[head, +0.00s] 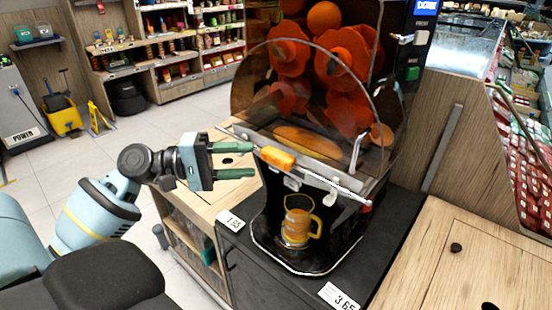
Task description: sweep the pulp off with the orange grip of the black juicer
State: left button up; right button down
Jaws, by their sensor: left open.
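The black juicer (330,200) stands on a dark counter, with a clear curved cover over red-orange rollers and oranges. Its orange grip (277,157) sits at the front left, on the bar below the cover. An orange jug (298,224) stands in the bay below. My left gripper (254,161) comes in from the left, its green fingers apart and pointing right at the orange grip. The fingertips are close to the grip's left end; I cannot tell whether they touch it. Nothing shows between the fingers. My right gripper is not in view.
A wooden counter (470,265) is at the lower right, and a wooden cabinet (195,195) is under my left gripper. Shelves (165,50) and a yellow bucket (62,117) are far back left, past open floor.

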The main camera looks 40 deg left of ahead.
aim_at(270, 159)
pick_arm(q)
jog(key=p+x, duration=0.1)
jog(key=x, duration=0.5)
jog(key=shift+r, duration=0.15)
jog(key=shift+w+d, duration=0.4)
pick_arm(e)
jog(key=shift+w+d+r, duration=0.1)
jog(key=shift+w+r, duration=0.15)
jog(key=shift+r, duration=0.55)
pick_arm(q)
jog(key=c, duration=0.8)
grip_shut()
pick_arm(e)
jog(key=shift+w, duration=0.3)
